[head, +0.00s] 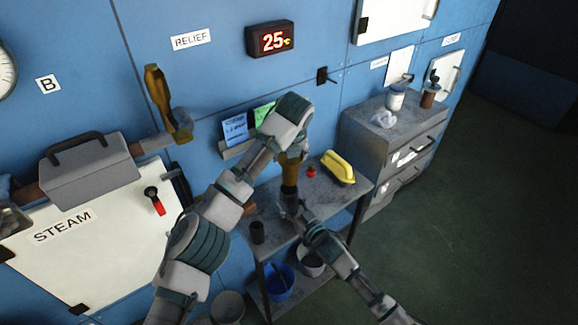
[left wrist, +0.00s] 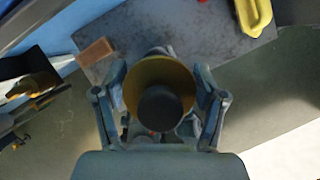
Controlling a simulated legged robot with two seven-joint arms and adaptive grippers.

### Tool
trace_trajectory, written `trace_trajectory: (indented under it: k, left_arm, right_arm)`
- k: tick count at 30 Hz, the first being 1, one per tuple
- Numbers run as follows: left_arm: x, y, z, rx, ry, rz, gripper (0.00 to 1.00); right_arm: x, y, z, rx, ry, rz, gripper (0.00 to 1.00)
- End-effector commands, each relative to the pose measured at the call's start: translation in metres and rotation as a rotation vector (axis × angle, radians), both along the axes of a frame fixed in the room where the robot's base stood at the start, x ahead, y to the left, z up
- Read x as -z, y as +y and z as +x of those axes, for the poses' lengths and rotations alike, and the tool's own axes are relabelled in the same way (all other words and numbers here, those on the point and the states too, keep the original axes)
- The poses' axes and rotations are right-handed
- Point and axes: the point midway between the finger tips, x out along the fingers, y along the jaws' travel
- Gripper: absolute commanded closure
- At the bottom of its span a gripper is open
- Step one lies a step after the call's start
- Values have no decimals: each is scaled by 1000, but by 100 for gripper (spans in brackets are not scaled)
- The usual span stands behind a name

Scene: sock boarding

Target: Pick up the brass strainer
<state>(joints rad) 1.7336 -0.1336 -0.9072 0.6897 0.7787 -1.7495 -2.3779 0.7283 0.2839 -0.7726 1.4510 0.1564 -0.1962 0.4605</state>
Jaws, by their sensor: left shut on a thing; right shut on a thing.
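The brass strainer (head: 289,173) is upright above the grey bench, held between my two grippers. In the left wrist view it shows as a round brass cup (left wrist: 140,82) with a dark round part (left wrist: 160,108) in front of its middle. My left gripper (head: 290,157) reaches down from above and is shut on its upper part. Its fingers (left wrist: 160,105) flank the cup in the left wrist view. My right gripper (head: 289,204) comes from the lower right and is shut at the strainer's lower end. The exact contact there is too small to tell.
The grey bench (head: 325,205) holds a yellow object (head: 339,167), a small red item (head: 311,171) and a dark cup (head: 257,232). A blue bucket (head: 279,282) stands below. A brass fitting (head: 160,92) sits on the wall pipe at left. A drawer cabinet (head: 375,150) stands right.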

Motion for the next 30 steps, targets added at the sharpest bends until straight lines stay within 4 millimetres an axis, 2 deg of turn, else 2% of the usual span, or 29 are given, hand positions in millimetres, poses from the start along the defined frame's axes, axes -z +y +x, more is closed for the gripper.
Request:
trace_trajectory:
  k: [7, 11, 22, 27, 30]
  left_arm:
    - [5, -1, -22, 2, 2, 2, 99]
    - [5, -4, -42, 4, 1, 1, 99]
    - [3, -15, -135, 3, -3, 5, 99]
    - [4, -19, -162, 1, 0, 3, 99]
    - [4, -20, -171, -1, 2, 2, 99]
  right_arm:
    - [1, 0, 0, 0, 0, 0, 86]
    - [1, 0, 0, 0, 0, 0, 86]
    - [1, 0, 0, 0, 1, 0, 86]
    - [1, 0, 0, 0, 1, 0, 86]
    - [1, 0, 0, 0, 1, 1, 86]
